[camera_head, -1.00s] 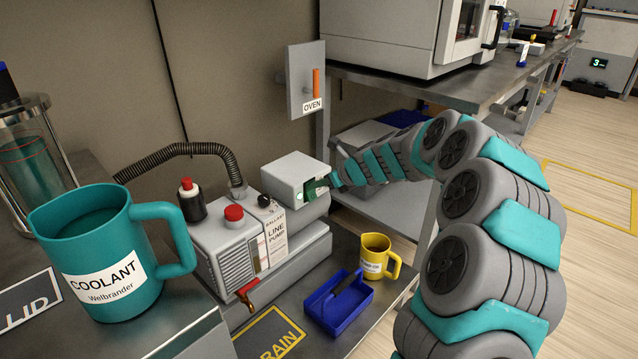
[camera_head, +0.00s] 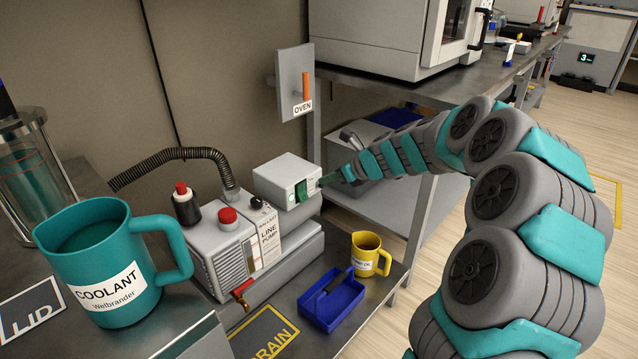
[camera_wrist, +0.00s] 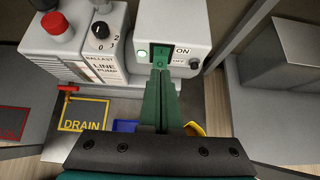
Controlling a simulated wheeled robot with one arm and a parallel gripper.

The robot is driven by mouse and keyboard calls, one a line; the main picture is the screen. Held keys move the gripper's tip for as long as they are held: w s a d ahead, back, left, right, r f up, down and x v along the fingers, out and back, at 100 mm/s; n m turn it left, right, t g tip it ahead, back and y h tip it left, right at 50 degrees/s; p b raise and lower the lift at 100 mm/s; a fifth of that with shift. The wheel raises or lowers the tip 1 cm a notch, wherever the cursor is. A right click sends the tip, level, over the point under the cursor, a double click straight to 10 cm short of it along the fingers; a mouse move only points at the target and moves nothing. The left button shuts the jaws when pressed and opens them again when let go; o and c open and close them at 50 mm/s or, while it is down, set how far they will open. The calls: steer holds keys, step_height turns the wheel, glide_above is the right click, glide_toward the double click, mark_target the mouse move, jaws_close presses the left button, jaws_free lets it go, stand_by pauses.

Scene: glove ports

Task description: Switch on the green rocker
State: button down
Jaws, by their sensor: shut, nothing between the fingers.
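The green rocker (camera_wrist: 161,48) is set in the end face of the grey pump's box, beside a white label with ON above OFF. A small round pale green lamp (camera_wrist: 142,53) is left of it. The rocker also shows in the head view (camera_head: 302,191). My gripper (camera_wrist: 161,72) is shut and empty, its green fingers together and pointing at the rocker's lower part. In the head view my gripper (camera_head: 324,180) comes in from the right, close to the box face. I cannot tell whether the fingertips touch the rocker, and they hide its lower edge.
The line pump (camera_head: 268,237) has a red button (camera_head: 228,215) and a black ballast knob (camera_wrist: 100,30). A blue tray (camera_head: 332,308) and yellow mug (camera_head: 368,255) stand in front, below my arm. A teal coolant jug (camera_head: 105,260) is at left. An OVEN switch (camera_head: 295,85) is behind.

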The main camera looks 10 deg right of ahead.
steer(key=r, duration=0.1)
steer(key=s+d+r, duration=0.1)
steer(key=s+r, duration=0.1)
steer(key=r, duration=0.1)
steer(key=shift+s+d+r, duration=0.1)
steer(key=shift+d, duration=0.2)
steer(key=s+a+f+n+g, duration=0.1)
steer(key=s+a+n+g, duration=0.1)
steer(key=s+a+n, duration=0.45)
steer(key=s+a+n+g, duration=0.2)
steer(key=s+n, duration=0.2)
steer(key=s, duration=0.5)
steer(key=s+a+f+n+g, duration=0.1)
steer(key=s+a+n+g, duration=0.1)
steer(key=s+a+n, duration=0.4)
steer(key=s+d+f+n+g+h, duration=0.1)
steer(key=s+d+n+h, duration=0.1)
steer(key=s, duration=0.6)
steer(key=s+d+f+n+g+h, duration=0.1)
steer(key=s+d+n, duration=0.3)
steer(key=s, duration=0.5)
steer(key=s+d+f+n+g+h, duration=0.2)
steer(key=s+n, duration=0.4)
steer(key=s, duration=0.3)
steer(key=shift+s+d+h, duration=0.15)
steer(key=shift+d+h, duration=0.45)
steer(key=shift+d, duration=0.3)
steer(key=shift+n, duration=0.25)
